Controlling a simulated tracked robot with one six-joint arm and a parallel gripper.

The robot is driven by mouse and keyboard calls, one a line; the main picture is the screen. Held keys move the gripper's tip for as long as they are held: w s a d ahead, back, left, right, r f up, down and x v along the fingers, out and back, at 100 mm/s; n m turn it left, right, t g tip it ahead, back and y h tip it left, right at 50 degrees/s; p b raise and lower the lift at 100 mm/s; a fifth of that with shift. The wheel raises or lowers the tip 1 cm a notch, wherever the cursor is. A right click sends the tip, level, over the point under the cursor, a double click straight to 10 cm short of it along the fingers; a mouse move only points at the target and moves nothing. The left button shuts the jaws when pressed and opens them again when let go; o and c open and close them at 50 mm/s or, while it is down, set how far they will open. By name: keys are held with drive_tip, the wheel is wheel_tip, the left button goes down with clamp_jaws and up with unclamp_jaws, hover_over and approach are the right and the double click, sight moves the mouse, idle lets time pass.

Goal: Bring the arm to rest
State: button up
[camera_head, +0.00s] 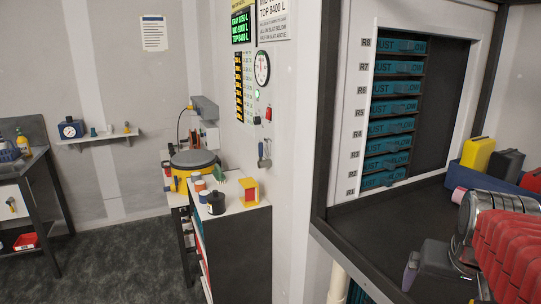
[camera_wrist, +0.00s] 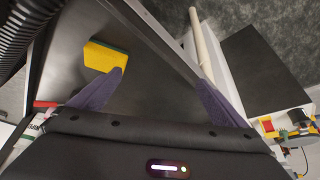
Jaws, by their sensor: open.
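My gripper (camera_wrist: 162,78) shows in the wrist view with its two purple fingers spread wide and nothing between them. In the head view my gripper (camera_head: 410,271) is at the lower right, in front of the slatted cabinet and over its dark ledge (camera_head: 375,232). One purple finger shows there; the other is hidden. My arm, with a red ribbed cover, comes in from the right edge. In the wrist view a yellow block with a green edge (camera_wrist: 105,56) lies on a dark surface by the left fingertip; whether they touch I cannot tell.
Teal slats (camera_head: 391,127) fill part of the cabinet. A blue bin (camera_head: 459,178) with a yellow case (camera_head: 477,155) and a black case (camera_head: 506,165) stands at the ledge's right. Left of a white wall post, a cabinet (camera_head: 237,240) holds small items. Dark floor (camera_head: 115,262) is open at left.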

drive_tip(key=s+a+f+n+y, duration=0.1)
drive_tip(key=s+a+f+n, duration=0.1)
drive_tip(key=a, duration=0.8)
drive_tip(key=s+a+f+n+t+y, duration=0.1)
drive_tip(key=s+a+f+n, duration=0.2)
drive_tip(key=a, duration=0.7)
drive_tip(key=shift+s+a+n+y, duration=0.35)
drive_tip(key=shift+n+y, duration=0.05)
drive_tip(key=shift+n, duration=0.2)
